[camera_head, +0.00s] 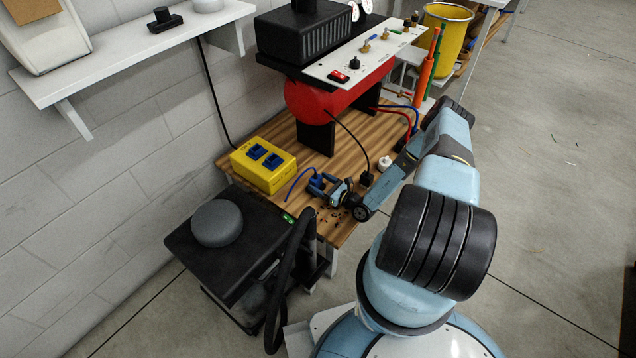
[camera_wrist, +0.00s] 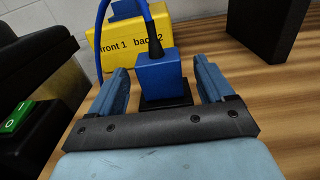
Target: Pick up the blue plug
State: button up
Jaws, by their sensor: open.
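The blue plug (camera_wrist: 159,75) stands upright on the wooden table, on a dark base, with a blue cable rising from its top through a black sleeve. It sits between the two fingers of my gripper (camera_wrist: 163,82), which are open with a small gap on each side. In the head view the plug (camera_head: 317,183) is partly hidden by my gripper (camera_head: 330,189), low over the table. A yellow socket box (camera_wrist: 175,32) stands behind the plug, marked "front 1" and "back 2". The yellow box (camera_head: 263,166) has two blue pieces on top in the head view.
A black stand with a grey round object (camera_head: 217,223) is left of the table. A red machine (camera_head: 320,97) on black legs stands at the back. A white plug (camera_head: 385,162) and a black plug (camera_head: 366,178) are right of my gripper.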

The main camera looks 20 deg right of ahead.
aim_at(319, 181)
jog(key=shift+x, duration=1.55)
jog(key=shift+c, duration=0.5)
jog(key=c, duration=1)
jog(key=shift+r, duration=0.15)
